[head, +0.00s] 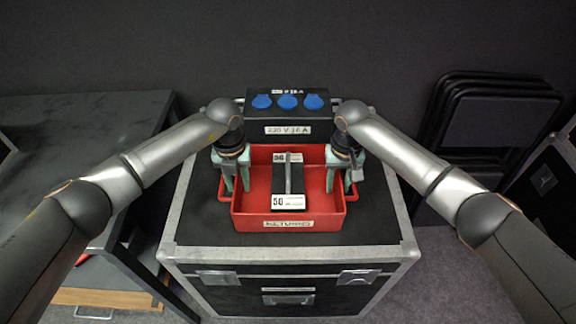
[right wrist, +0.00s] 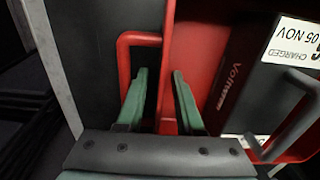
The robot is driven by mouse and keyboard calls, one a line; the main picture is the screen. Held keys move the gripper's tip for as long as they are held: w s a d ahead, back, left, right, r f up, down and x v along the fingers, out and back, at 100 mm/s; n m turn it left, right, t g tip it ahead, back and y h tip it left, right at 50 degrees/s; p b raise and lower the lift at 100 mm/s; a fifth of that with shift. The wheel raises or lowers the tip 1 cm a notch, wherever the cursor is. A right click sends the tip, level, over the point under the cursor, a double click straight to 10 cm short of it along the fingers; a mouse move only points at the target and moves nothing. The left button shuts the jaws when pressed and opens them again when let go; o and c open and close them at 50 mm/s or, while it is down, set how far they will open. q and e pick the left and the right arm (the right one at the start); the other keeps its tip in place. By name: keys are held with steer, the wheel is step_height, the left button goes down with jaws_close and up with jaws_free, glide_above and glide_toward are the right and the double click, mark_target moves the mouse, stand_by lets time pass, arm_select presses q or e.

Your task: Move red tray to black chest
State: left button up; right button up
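The red tray (head: 290,226), labelled RETURNS, sits on a black chest with metal edges (head: 290,254). It holds a boxy black-and-white item with a handle (head: 288,182). My left gripper (head: 237,186) is at the tray's left side, its fingers apart. My right gripper (head: 340,186) is at the right side. In the right wrist view its green fingers (right wrist: 158,80) are apart, on either side of the red tray's wall (right wrist: 167,60), beside a red loop handle (right wrist: 136,40). Whether the fingers touch the tray is unclear.
A black socket box with blue covers (head: 288,112) stands behind the tray. A dark table (head: 80,120) is at left. Folded black chairs (head: 490,120) lean at the right wall. Another black case (head: 545,180) is at the right edge.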

arm_select(q)
step_height(320, 180, up, 12)
steer(key=shift+f, duration=0.1)
arm_select(e)
step_height(320, 180, up, 12)
steer(key=shift+r, duration=0.1)
stand_by(0.4)
stand_by(0.5)
